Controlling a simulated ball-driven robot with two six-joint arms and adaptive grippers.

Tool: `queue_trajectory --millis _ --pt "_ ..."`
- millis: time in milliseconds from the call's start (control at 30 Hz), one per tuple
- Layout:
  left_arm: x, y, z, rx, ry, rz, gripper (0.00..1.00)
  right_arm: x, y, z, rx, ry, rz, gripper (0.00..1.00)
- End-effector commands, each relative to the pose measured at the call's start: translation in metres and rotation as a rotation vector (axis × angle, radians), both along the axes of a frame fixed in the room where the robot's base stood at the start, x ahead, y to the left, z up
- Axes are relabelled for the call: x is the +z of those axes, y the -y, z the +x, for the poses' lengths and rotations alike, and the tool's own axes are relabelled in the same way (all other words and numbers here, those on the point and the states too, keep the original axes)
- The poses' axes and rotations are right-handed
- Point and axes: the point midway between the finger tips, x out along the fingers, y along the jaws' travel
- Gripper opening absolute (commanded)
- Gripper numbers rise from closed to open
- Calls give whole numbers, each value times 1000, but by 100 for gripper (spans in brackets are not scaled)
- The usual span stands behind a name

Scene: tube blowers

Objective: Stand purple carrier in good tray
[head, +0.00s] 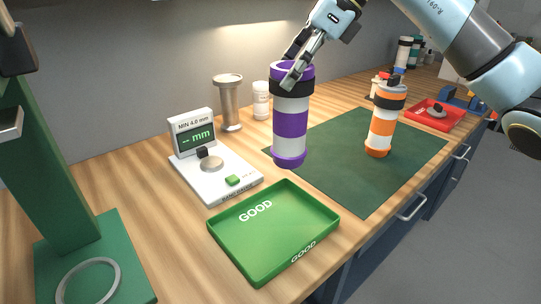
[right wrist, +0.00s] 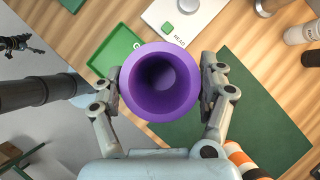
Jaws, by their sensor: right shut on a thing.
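The purple carrier (head: 290,122) is an upright tube with purple and white bands and a dark collar near its top. My right gripper (head: 292,72) is shut on its upper end. In the right wrist view the fingers press on both sides of the purple carrier's open mouth (right wrist: 160,82). It appears to hang behind the good tray, by the green mat's left edge; its exact height is unclear. The good tray (head: 228,234) is green, shallow and empty, at the counter's front. A small dark jointed shape in the right wrist view may be my left gripper (right wrist: 18,44); its fingers are unclear.
A white gauge (head: 215,178) reading "-- mm" stands left of the carrier. An orange carrier (head: 383,128) stands on the green mat (head: 335,165). A red tray (head: 450,122) is farther right. A green stand with a ring (head: 105,250) is at left.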

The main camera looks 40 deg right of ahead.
Motion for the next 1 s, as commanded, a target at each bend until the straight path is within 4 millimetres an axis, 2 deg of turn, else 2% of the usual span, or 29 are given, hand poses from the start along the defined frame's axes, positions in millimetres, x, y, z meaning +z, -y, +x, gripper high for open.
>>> queue_trajectory --millis 33,167,300,400,600,800,1000 --pt "5 3 -9 2 -13 -4 100 -6 -11 -8 5 -3 0 17" --pt "15 7 -18 3 -26 -8 100 -26 -39 -28 5 -4 5 17" --pt "24 5 -14 3 -19 -6 100 -43 -64 -45 3 -2 6 17" --pt "28 1 -4 1 -4 -2 100 -53 -75 -52 1 0 4 17" --pt "34 -2 13 -1 21 1 100 -68 -81 -57 -1 -2 3 17" --pt "41 -2 7 -2 13 2 100 -95 -80 -57 0 0 3 17" --pt "40 -2 -2 -1 -1 2 100 -99 -80 -56 0 2 1 17"
